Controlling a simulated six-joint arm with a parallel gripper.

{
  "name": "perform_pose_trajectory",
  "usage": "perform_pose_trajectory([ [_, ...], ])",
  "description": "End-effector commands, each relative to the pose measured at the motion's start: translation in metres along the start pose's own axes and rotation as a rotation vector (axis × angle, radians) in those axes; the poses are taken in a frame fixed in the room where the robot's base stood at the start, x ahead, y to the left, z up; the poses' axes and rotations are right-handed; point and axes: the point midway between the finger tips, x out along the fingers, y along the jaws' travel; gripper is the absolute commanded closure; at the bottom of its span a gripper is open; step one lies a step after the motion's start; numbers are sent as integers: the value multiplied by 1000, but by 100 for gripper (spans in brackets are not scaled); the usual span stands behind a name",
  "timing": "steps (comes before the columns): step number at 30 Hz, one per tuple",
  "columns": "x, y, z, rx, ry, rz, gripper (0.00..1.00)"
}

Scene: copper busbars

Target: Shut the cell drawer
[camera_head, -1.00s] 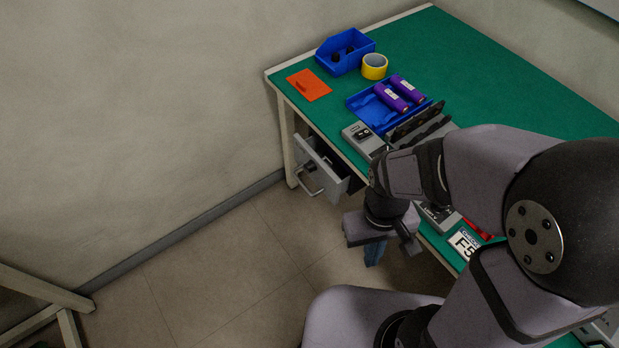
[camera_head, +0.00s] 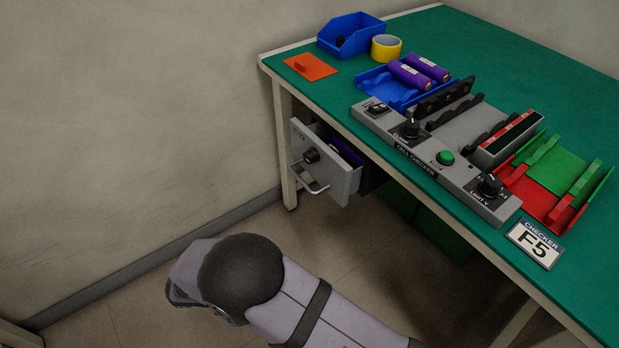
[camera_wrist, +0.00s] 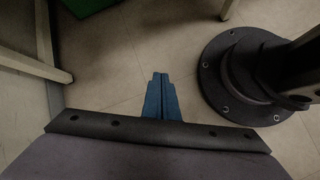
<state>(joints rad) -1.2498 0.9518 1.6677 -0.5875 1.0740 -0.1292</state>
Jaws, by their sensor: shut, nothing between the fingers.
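The cell drawer (camera_head: 328,172) is a grey drawer under the left end of the green-topped bench. It stands pulled out, and a purple item (camera_head: 346,150) shows inside it. Its front has a black round knob or lock and a pale bar handle (camera_head: 312,186). My gripper (camera_wrist: 162,78) shows in the wrist view as two blue fingers close together, shut and empty above the floor. In the head view my arm is low in front of the bench, below the drawer and apart from it, and the gripper is not seen there.
The bench top (camera_head: 480,60) carries the cell checker (camera_head: 415,150), a blue tray (camera_head: 380,83) with two purple cells, a blue bin (camera_head: 350,35), yellow tape (camera_head: 386,48) and an orange plate (camera_head: 311,66). A green box (camera_head: 440,232) stands beneath. Floor left of the drawer is clear.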

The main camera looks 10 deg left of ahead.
Motion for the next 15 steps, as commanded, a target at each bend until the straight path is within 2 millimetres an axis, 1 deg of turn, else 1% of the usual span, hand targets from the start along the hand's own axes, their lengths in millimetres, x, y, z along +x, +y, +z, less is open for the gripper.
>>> perform_pose_trajectory([
  [1,-4,24,-10,-56,-38,80,100],
  [2,-12,41,-9,-83,-64,125,100],
  [3,-23,65,-5,-114,-107,186,100],
  [5,-48,103,4,-152,-178,281,100],
  [6,-71,129,14,-167,-232,345,100],
  [8,-108,163,36,-180,-332,428,100],
  [9,-128,177,52,-190,-405,463,100],
  [10,-142,185,64,-197,-461,480,100],
  [12,-167,194,90,-222,-589,494,100],
  [15,-185,190,118,-281,-748,454,100],
])
